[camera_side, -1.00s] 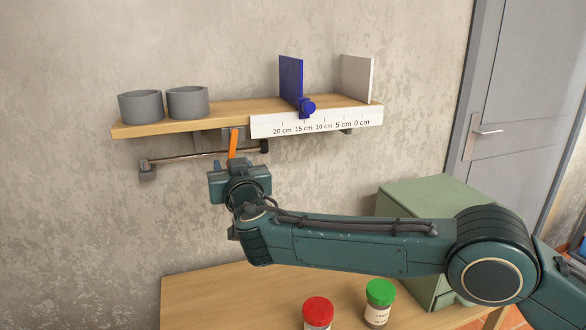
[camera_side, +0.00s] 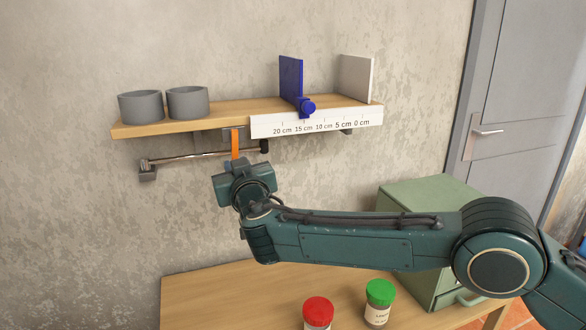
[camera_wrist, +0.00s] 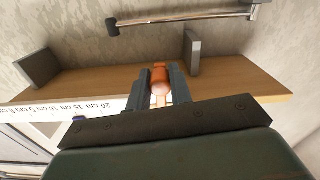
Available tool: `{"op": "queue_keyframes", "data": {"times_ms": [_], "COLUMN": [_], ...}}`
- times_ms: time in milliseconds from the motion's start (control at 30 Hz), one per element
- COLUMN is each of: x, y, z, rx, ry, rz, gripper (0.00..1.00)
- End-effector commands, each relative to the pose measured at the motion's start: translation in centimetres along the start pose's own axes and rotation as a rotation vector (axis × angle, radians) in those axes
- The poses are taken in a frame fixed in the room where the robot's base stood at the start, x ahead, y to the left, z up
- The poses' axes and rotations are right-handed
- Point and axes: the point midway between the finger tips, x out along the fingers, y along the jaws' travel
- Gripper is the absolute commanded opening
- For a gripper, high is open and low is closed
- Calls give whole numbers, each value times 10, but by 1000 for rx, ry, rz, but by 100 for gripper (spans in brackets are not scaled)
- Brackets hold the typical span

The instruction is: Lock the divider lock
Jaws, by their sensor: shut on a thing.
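The blue divider (camera_side: 291,78) stands upright on the wooden shelf, to the left of a pale end plate. My gripper (camera_side: 234,165) is below the shelf, left of the ruler and well apart from the knob. In the wrist view my gripper (camera_wrist: 159,88) has its two fingers on either side of an orange handle (camera_wrist: 160,76) and is shut on it. The handle also shows upright above the gripper in the side view (camera_side: 235,142).
Two grey cups (camera_side: 187,102) stand on the shelf's left (camera_side: 231,111). A metal rail (camera_side: 195,155) runs under it, close to my gripper. Red-lidded (camera_side: 318,310) and green-lidded (camera_side: 380,292) jars and a green cabinet (camera_side: 428,204) are on the table below. A door (camera_side: 520,90) is at right.

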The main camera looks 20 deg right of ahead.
Motion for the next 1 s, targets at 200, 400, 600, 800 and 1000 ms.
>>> {"op": "queue_keyframes", "data": {"times_ms": [200, 400, 600, 800, 1000], "x": [0, 0, 0, 0, -2], "y": [6, 6, 6, 5, 5], "z": [1, 1, 1, 1, 1], "rx": [-75, -77, -76, -75, -75], "ry": [0, 0, 0, 0, 0], "rz": [1, 1, 1, 1, 0], "gripper": [0, 0, 43, 43, 43]}}
